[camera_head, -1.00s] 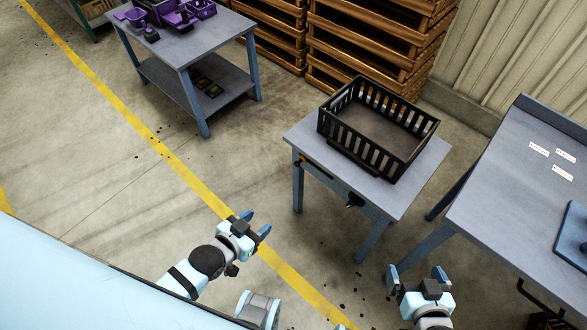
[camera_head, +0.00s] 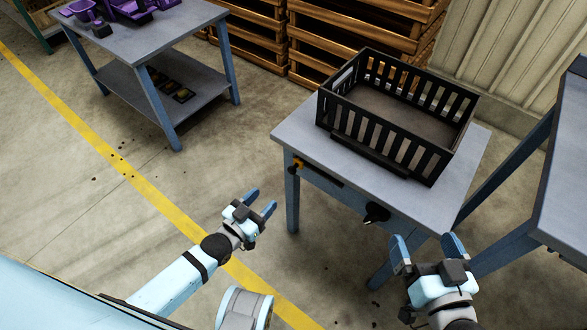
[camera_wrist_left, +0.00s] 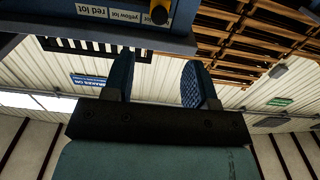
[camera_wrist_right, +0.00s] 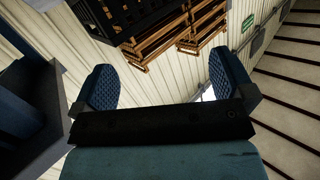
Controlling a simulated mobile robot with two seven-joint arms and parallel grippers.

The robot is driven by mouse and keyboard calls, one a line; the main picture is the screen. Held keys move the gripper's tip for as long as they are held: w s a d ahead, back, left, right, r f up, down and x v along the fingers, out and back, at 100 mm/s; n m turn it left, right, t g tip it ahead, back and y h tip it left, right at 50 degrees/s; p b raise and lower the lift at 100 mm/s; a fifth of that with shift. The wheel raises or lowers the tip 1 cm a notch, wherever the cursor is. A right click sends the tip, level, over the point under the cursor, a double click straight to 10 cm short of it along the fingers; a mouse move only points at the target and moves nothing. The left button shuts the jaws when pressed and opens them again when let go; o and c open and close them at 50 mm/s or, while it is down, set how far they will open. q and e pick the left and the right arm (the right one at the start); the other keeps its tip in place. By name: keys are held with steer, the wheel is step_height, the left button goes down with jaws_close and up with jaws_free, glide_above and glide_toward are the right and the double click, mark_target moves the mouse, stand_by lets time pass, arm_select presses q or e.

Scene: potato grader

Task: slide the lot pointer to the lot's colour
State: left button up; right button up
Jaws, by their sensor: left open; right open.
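The lot pointer, a small orange-yellow knob (camera_head: 298,165), sits at the left end of a dark slot on the front edge of the small table (camera_head: 300,130). In the left wrist view the orange pointer (camera_wrist_left: 160,14) shows upside down beside labels reading "yellow lot" (camera_wrist_left: 125,16) and "red lot" (camera_wrist_left: 92,10). My left gripper (camera_head: 261,202) is open and empty, below and left of the pointer, apart from it. My right gripper (camera_head: 424,240) is open and empty near the table's front right. Any other lot labels are not visible. The lot itself is not identifiable.
A black slatted crate (camera_head: 385,150), seemingly empty, stands on the small table. A black knob (camera_head: 376,213) juts from the table front. Another table (camera_head: 190,35) with purple bins stands at the far left. A grey bench (camera_head: 570,190) is at the right. Wooden pallets (camera_head: 340,45) stand behind.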

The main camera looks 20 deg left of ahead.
mark_target(290, 172)
arm_select(q)
steer(key=b+x, duration=0.3)
steer(key=x, duration=0.8)
steer(key=shift+w+d, duration=0.3)
steer(key=shift+w, duration=0.5)
arm_select(e)
step_height(290, 172, up, 6)
steer(key=a+t+y, duration=0.2)
steer(key=shift+t+y, duration=0.3)
steer(key=shift+t, duration=0.1)
steer(key=shift+s+r, duration=0.1)
arm_select(q)
jaws_close()
